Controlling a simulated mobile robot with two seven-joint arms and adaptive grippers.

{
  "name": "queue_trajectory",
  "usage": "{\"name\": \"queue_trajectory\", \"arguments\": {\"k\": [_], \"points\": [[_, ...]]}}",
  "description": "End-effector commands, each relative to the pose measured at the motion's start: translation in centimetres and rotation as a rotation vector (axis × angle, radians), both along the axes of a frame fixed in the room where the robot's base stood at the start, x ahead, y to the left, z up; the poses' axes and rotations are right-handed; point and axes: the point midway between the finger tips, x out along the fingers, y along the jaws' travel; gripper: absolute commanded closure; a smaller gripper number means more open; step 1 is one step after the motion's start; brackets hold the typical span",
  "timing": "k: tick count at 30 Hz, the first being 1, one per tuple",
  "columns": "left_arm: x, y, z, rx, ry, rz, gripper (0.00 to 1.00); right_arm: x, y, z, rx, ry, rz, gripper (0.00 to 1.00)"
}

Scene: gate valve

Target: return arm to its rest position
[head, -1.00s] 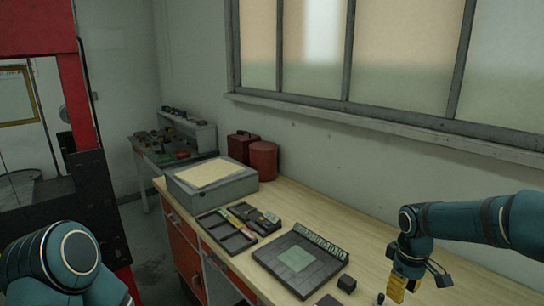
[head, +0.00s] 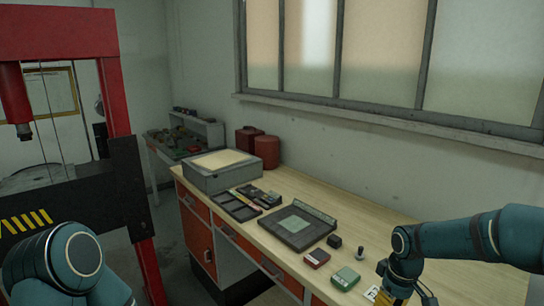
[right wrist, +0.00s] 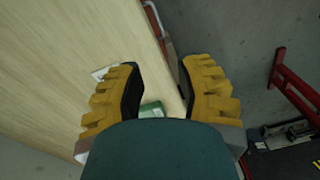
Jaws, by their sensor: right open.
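My right arm (head: 455,238) comes in from the right of the head view over the wooden bench (head: 372,198). Its gripper (head: 384,297) points down near the bottom edge, partly cut off. In the right wrist view the yellow ridged fingers (right wrist: 163,80) are wide apart with nothing between them in hold. A green box (right wrist: 152,109) shows beyond the fingers, partly hidden by the gripper's body. My left arm (head: 68,262) shows only as a teal joint at the lower left; its gripper is out of the picture.
The bench holds a green box (head: 345,278), a red box (head: 316,258), a black cube (head: 334,241), a dark square tray (head: 290,243), a grey case (head: 205,182) and red canisters (head: 266,151). A red press frame (head: 122,95) stands at left.

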Motion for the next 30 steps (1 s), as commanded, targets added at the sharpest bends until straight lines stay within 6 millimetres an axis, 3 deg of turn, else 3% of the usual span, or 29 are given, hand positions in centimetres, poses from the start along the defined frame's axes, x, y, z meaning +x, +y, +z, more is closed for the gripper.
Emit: {"name": "queue_trajectory", "arguments": {"k": [1, 7, 12, 15, 21, 30], "points": [[0.0, 0.0, -0.8, 0.001, 0.000, 0.000, 0.36, -0.3, 1.7, -2.7, 0.035, -0.001, -0.012, 0.65], [0.0, -0.1, -2.6, 0.003, 0.004, -0.002, 0.36, -3.0, 8.9, -12.0, 0.189, -0.023, -0.132, 0.65], [-0.2, -0.2, -4.4, 0.004, 0.010, -0.005, 0.36, -7.9, 14.6, -19.6, 0.300, -0.024, -0.321, 0.65], [-0.3, -0.2, -5.3, 0.005, 0.012, -0.007, 0.36, -11.0, 16.7, -22.8, 0.329, -0.025, -0.438, 0.65], [-0.4, -0.3, -6.3, 0.006, 0.014, -0.008, 0.36, -15.4, 18.2, -26.0, 0.335, -0.038, -0.600, 0.65], [-0.4, -0.3, -6.4, 0.006, 0.014, -0.009, 0.36, -16.4, 18.3, -26.5, 0.330, -0.046, -0.642, 0.65]]}}
